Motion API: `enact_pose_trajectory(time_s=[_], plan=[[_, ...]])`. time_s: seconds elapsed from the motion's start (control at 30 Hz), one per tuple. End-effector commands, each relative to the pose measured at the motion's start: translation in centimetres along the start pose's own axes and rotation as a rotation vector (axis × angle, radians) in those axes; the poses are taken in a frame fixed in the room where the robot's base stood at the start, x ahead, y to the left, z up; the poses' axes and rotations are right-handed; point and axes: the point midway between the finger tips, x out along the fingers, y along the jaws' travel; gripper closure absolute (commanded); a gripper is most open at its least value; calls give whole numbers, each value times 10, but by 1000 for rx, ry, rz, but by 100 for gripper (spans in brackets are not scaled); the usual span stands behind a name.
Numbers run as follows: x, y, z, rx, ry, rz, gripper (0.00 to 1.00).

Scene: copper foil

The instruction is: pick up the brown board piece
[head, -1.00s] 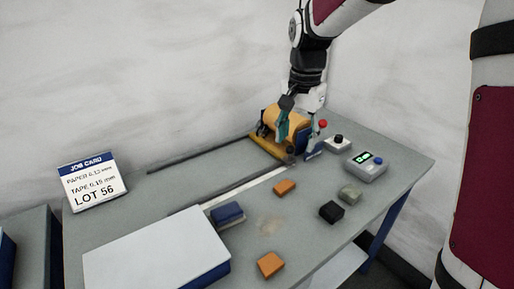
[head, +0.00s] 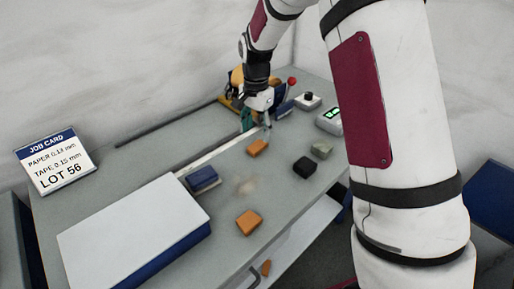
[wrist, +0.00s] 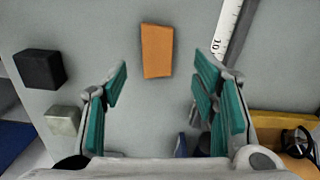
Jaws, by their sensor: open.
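An orange-brown block (head: 258,147), the closest match I see to a brown board piece, lies flat on the grey table. It also shows in the wrist view (wrist: 157,50), just beyond the fingertips and roughly centred between them. My gripper (head: 257,120) is above the table, slightly behind this block in the head view. In the wrist view my gripper (wrist: 161,72) has its teal fingers spread apart with nothing between them. A second orange-brown block (head: 249,222) lies nearer the table's front edge.
A black block (head: 304,167) and a grey-green block (head: 321,150) lie to the right. A dark blue block (head: 202,179) lies left, by a large white-topped slab (head: 135,232). A ruler strip (wrist: 229,25) and yellow roller device (head: 237,80) are close to my gripper.

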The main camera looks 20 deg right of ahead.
Motion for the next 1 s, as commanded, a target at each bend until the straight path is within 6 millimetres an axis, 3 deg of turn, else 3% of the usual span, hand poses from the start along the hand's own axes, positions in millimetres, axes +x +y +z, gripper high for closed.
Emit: enact_pose_trajectory(time_s=[0.43,0.73,0.93,1.0], plan=[[50,4,-5,0,-1,2,46],[53,3,-5,0,0,0,46],[53,3,-5,0,0,0,91],[53,3,-5,0,0,0,96]])
